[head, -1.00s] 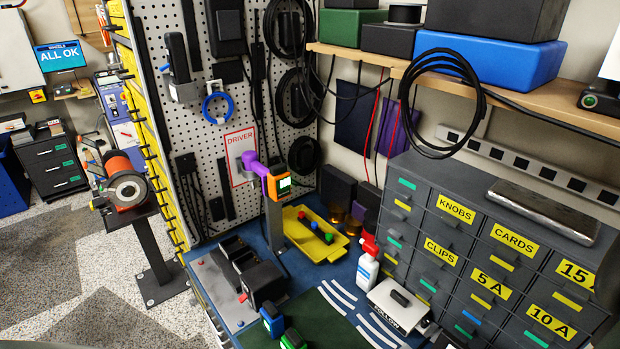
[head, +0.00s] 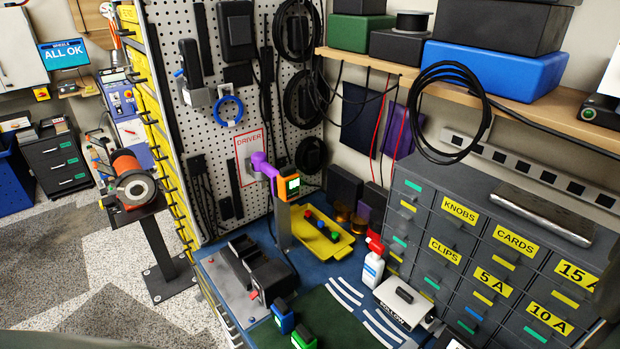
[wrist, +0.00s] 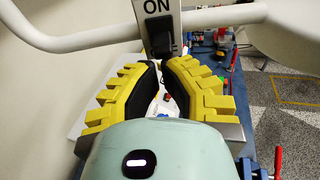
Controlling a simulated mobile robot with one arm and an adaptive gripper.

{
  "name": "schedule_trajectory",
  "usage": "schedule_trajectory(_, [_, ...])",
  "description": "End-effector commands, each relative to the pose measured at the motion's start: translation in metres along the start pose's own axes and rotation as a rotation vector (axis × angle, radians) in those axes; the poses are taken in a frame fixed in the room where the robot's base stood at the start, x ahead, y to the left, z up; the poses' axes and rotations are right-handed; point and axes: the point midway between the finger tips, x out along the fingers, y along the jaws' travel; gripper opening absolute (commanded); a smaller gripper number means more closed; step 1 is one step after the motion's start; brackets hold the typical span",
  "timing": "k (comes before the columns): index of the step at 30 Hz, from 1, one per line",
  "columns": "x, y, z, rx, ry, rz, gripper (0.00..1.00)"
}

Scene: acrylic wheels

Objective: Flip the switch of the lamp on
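In the wrist view, a pale plate marked ON with a black switch (wrist: 161,40) is at the top centre, beside the white bar of the lamp (wrist: 85,42). My gripper (wrist: 161,63), with black fingers and ribbed yellow pads, points at it. Its fingertips are drawn close together with a narrow gap and appear to hold nothing. The tips are just below the switch in the picture; I cannot tell whether they touch it. The lamp's head and the rest of its body are not clearly seen. Neither the lamp nor my gripper can be made out in the head view.
In the head view, a grey drawer cabinet (head: 462,235) fills the right, under a wooden shelf (head: 400,70). A purple-and-orange driver (head: 288,183) stands over the blue bench by a yellow tray (head: 345,245). A grinder (head: 134,185) stands left. Speckled floor is clear at lower left.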

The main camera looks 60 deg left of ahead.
Motion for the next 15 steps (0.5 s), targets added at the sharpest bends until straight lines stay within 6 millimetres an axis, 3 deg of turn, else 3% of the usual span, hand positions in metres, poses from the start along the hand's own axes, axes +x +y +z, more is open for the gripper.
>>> schedule_trajectory(15, [-0.0012,0.0125,0.0087,0.002,0.122,0.005,0.00])
